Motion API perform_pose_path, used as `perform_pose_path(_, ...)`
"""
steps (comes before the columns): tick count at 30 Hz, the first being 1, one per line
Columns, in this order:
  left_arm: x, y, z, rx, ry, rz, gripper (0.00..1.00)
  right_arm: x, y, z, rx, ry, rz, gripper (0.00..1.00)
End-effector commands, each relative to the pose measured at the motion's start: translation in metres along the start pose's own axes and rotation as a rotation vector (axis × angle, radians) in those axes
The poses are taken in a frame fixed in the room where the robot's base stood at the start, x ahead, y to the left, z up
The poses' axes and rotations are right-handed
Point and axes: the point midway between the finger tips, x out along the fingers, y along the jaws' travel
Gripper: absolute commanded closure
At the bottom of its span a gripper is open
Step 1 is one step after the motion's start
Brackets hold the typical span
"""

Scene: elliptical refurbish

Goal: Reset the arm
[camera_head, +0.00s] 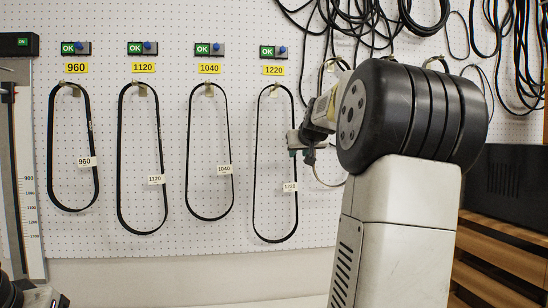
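My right arm (405,220) rises from the lower right and bends at a large black joint (412,112). Its forearm points away from the camera, toward the pegboard. The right gripper (298,146) is small and partly hidden behind the wrist, just right of the 1220 belt (255,165). I cannot tell whether it touches that belt or whether its fingers are apart. A piece of what looks like my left arm (28,295) shows in the bottom left corner; its gripper is out of view.
Black belts labelled 960 (50,150), 1120 (119,150) and 1040 (188,150) hang on the white pegboard (165,60). Loose black belts (360,20) hang upper right. A measuring scale (28,190) stands left. A black box (505,185) sits on a wooden rack (505,255) at right.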

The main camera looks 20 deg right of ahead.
Motion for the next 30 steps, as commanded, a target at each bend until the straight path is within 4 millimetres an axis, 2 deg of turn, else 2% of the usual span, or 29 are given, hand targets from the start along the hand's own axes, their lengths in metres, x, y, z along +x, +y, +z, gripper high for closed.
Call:
perform_pose_path(7,0.000,0.000,0.000,0.000,0.000,0.000,1.00,-0.012,-0.003,0.002,0.002,-0.004,-0.005,0.70)
perform_pose_path(11,0.000,0.000,0.000,0.000,0.000,0.000,1.00,-0.029,-0.029,0.023,0.008,-0.047,-0.052,0.70)
perform_pose_path(14,0.000,0.000,0.000,0.000,0.000,0.000,1.00,-0.058,-0.068,0.060,0.015,-0.120,-0.123,0.70)
perform_pose_path(18,0.000,0.000,0.000,0.000,0.000,0.000,1.00,-0.112,-0.124,0.135,0.017,-0.256,-0.229,0.70)
perform_pose_path(20,0.000,0.000,0.000,0.000,0.000,0.000,1.00,-0.136,-0.144,0.169,0.011,-0.315,-0.268,0.70)
perform_pose_path(21,0.000,0.000,0.000,0.000,0.000,0.000,1.00,-0.152,-0.156,0.193,0.005,-0.355,-0.291,0.70)
perform_pose_path(24,0.000,0.000,0.000,0.000,0.000,0.000,1.00,-0.189,-0.177,0.251,-0.012,-0.450,-0.339,0.70)
perform_pose_path(27,0.000,0.000,0.000,0.000,0.000,0.000,1.00,-0.220,-0.190,0.301,-0.032,-0.529,-0.371,0.70)
perform_pose_path(30,0.000,0.000,0.000,0.000,0.000,0.000,1.00,-0.240,-0.196,0.338,-0.049,-0.586,-0.388,0.70)
